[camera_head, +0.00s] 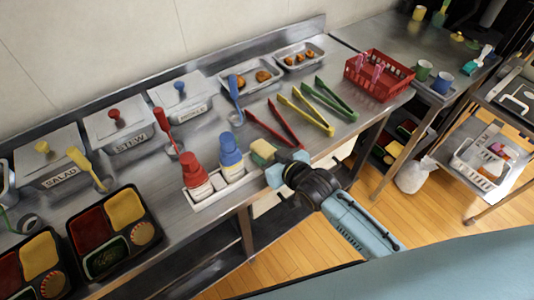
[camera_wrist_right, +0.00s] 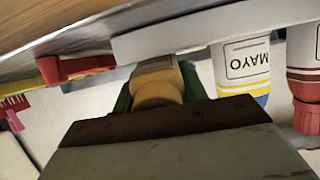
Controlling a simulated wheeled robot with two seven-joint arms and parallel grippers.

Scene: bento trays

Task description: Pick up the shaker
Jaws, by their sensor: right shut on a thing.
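The shaker (camera_head: 263,150), with a pale yellow top, is at the right end of the white bottle tray, beside the blue-capped bottle. My right gripper (camera_head: 284,160) comes in from the lower right and is shut on it. In the right wrist view the shaker (camera_wrist_right: 156,85) shows tan and cream between my fingers, with the gripper body hiding its near part. I cannot tell whether it is clear of the tray. My left gripper is not in view.
A red-capped bottle (camera_head: 196,178) and a blue-capped mayo bottle (camera_head: 231,158) stand close beside the shaker in the white tray (camera_head: 207,196). Red tongs (camera_head: 272,127) and yellow tongs (camera_head: 306,112) lie behind. Bento trays (camera_head: 146,255) are at the left. The counter's front edge is close.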

